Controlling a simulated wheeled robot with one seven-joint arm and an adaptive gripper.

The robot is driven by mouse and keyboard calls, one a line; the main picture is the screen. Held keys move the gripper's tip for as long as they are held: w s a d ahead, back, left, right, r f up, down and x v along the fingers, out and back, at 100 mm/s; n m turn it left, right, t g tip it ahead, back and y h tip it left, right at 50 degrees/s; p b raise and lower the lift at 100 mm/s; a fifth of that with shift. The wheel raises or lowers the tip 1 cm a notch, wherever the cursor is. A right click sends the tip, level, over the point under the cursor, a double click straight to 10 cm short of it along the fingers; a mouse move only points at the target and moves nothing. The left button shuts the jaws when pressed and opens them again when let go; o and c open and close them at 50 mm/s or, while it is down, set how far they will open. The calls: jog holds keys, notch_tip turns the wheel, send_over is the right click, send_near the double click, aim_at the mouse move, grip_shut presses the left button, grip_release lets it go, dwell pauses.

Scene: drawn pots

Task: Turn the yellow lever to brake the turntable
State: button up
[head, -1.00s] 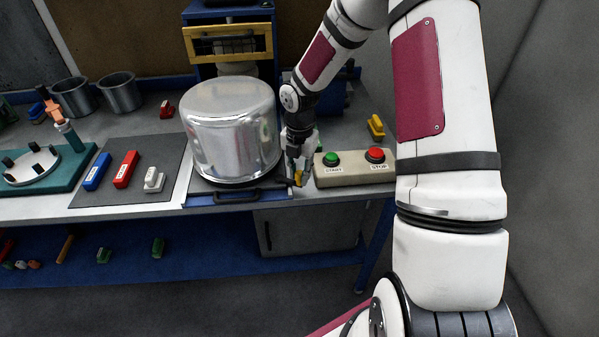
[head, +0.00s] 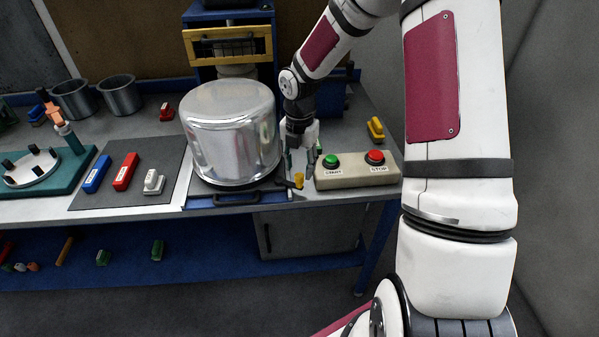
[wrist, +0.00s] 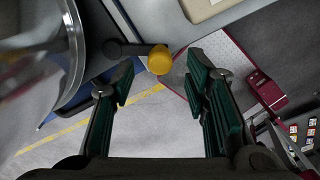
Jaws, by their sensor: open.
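The yellow lever shows as a round yellow knob (head: 299,181) on a short black arm, at the right front corner of the blue turntable base (head: 200,201). In the wrist view the knob (wrist: 159,60) lies between and just beyond the tips of my open gripper (wrist: 158,72), nearer the right finger in neither case touching visibly. The black arm runs left from the knob to a pivot beside the base. In the head view my gripper (head: 301,171) points down just behind the knob, empty. A shiny metal pot (head: 232,130) stands upside down on the turntable, hiding most of it.
A beige box with green START and red STOP buttons (head: 345,182) stands close right of my gripper. A yellow block (head: 375,129) lies behind it. A grey mat (head: 150,199) with blue, red and white blocks lies left. The pot wall is close on the left.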

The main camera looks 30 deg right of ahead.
notch_tip(320, 180, up, 8)
jog(key=shift+r, duration=0.2)
dwell(0.5)
jog(key=s+a+r+m+t+h, duration=0.1)
jog(key=s+a+r+m, duration=0.2)
jog(key=s+r+m, duration=0.3)
jog(key=s+a+r+m+t+h, duration=0.1)
jog(key=s+a+r+m, duration=0.1)
jog(key=s+r+m, duration=0.5)
jog(key=s+a+r+m+t+y, duration=0.1)
jog(key=s+a+r+m, duration=0.1)
jog(key=s+m, duration=0.3)
jog(key=s+a+r+m+t+y, duration=0.1)
jog(key=s+a+r+m+t, duration=0.1)
jog(key=s+r+m, duration=0.2)
jog(key=s+m, duration=0.2)
jog(key=m, duration=0.1)
jog(key=shift+s+a+m+t+b, duration=0.15)
jog(key=shift+a+m+t+b, duration=0.15)
jog(key=shift+a+m+b, duration=0.1)
